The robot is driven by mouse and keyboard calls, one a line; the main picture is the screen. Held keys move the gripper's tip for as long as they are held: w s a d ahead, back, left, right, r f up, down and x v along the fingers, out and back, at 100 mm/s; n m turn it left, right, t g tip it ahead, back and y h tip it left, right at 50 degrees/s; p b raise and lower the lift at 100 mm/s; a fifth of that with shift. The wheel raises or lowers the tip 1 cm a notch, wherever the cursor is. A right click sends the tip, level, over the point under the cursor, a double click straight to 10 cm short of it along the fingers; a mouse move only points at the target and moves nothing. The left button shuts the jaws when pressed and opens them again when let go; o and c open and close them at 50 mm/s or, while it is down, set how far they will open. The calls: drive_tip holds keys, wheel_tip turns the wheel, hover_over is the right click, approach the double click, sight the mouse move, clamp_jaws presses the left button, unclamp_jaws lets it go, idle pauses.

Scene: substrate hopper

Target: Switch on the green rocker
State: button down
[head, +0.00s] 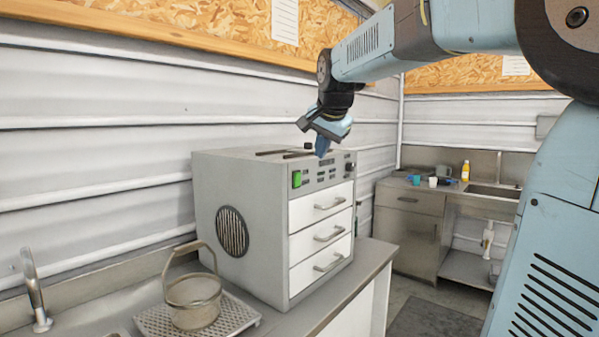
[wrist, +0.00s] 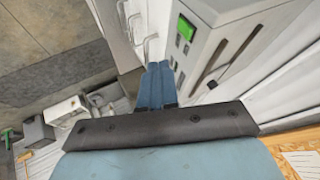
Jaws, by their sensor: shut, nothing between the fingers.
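The grey machine (head: 240,190) stands on the counter with a control strip above its white drawers. The green rocker (head: 297,180) is at the left end of that strip. It also shows as a bright green patch near the top of the wrist view (wrist: 186,28); its tilt is too small to tell. My gripper (head: 321,148) is shut and empty, pointing down near the top front edge of the machine, above and to the right of the rocker. In the wrist view, the closed blue fingers (wrist: 157,70) are apart from the rocker.
A tap (head: 35,290) is at the far left. A sink unit (head: 440,215) with cups and a yellow bottle (head: 465,171) stands at the back right. Air in front of the drawers is clear.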

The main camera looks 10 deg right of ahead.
sight(299, 173)
drive_tip(key=shift+w+f, duration=0.1)
drive_tip(key=shift+w, duration=0.05)
drive_tip(key=shift+w+a+f, duration=0.3)
drive_tip(key=shift+w+f, duration=0.9)
drive_tip(key=shift+w, duration=0.35)
drive_tip(key=shift+w+a+f, duration=0.35)
drive_tip(key=shift+w+f, duration=0.8)
drive_tip(key=shift+w, duration=0.4)
drive_tip(key=shift+w+a+f, duration=0.3)
drive_tip(key=shift+w+f, duration=0.9)
drive_tip(key=shift+w, duration=0.35)
drive_tip(key=shift+w+a+r, duration=0.15)
drive_tip(key=shift+w+a, duration=0.1)
drive_tip(key=shift+w, duration=0.05)
drive_tip(key=shift+r, duration=0.1)
drive_tip(key=shift+r, duration=0.7)
